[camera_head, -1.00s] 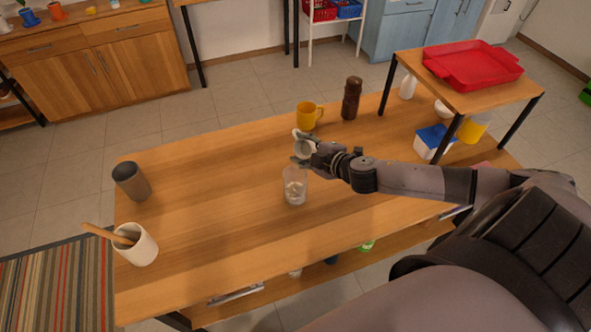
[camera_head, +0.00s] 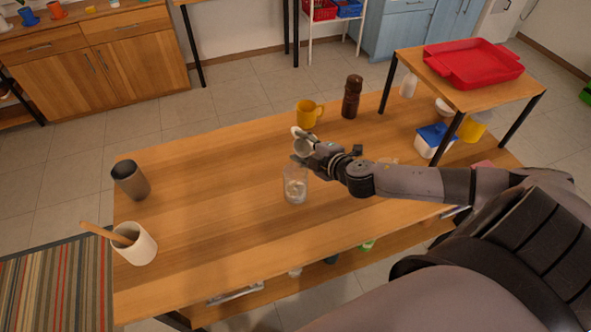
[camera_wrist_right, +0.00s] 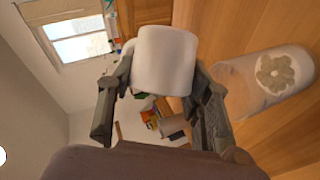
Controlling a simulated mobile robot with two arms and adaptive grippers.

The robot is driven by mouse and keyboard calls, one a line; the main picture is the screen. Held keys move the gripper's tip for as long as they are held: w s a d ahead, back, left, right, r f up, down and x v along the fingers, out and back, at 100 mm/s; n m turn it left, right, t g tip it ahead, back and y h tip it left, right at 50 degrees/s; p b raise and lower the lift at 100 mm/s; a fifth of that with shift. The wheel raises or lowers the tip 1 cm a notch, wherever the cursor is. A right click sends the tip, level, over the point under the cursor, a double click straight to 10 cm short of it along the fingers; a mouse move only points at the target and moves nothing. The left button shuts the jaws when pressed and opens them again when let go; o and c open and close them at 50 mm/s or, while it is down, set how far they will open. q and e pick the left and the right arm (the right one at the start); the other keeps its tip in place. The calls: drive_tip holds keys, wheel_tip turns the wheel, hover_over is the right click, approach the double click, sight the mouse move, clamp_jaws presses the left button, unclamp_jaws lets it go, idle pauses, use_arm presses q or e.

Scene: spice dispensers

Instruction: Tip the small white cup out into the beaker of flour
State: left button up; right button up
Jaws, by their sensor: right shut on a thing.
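The small white cup (camera_head: 303,148) is held in my right gripper (camera_head: 301,152), above and just behind the beaker. In the right wrist view the cup (camera_wrist_right: 165,62) sits between the two fingers of the gripper (camera_wrist_right: 163,85), and its inside is hidden. The clear beaker (camera_head: 295,188) stands upright on the table with pale flour low inside. In the right wrist view the beaker (camera_wrist_right: 262,80) appears to the right of the cup, with a pale patch at its far end. The cup and beaker look apart. My left gripper is not in view.
On the wooden table (camera_head: 215,210) a yellow mug (camera_head: 307,115) and a brown pepper mill (camera_head: 351,97) stand behind the gripper. A grey tumbler (camera_head: 130,181) and a white crock (camera_head: 137,246) with a wooden utensil stand at left. A raised shelf with a red tray (camera_head: 472,64) is at right.

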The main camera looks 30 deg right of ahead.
drive_tip(key=shift+a, duration=0.1)
idle(0.3)
drive_tip(key=shift+s+a+r+n+t+h, duration=0.1)
drive_tip(key=shift+s+a+n+t+h, duration=0.15)
drive_tip(key=shift+a+n+t+h, duration=0.35)
idle(0.6)
drive_tip(key=shift+a+n+h+b, duration=0.3)
drive_tip(key=shift+n+b, duration=0.4)
drive_tip(key=shift+n, duration=0.2)
idle(0.3)
drive_tip(key=shift+s+a+n+t+h+b, duration=0.15)
drive_tip(key=shift+n+t+h+b, duration=0.1)
drive_tip(key=shift+n+t+b, duration=0.25)
drive_tip(key=shift+s+a+n+t+h+b, duration=0.15)
drive_tip(key=shift+n+t+h+b, duration=0.15)
drive_tip(key=shift+n+b, duration=0.35)
idle(1.4)
drive_tip(key=shift+a+n+t+b, duration=0.2)
drive_tip(key=shift+n+t+b, duration=0.2)
drive_tip(key=shift+n+b, duration=0.5)
idle(0.9)
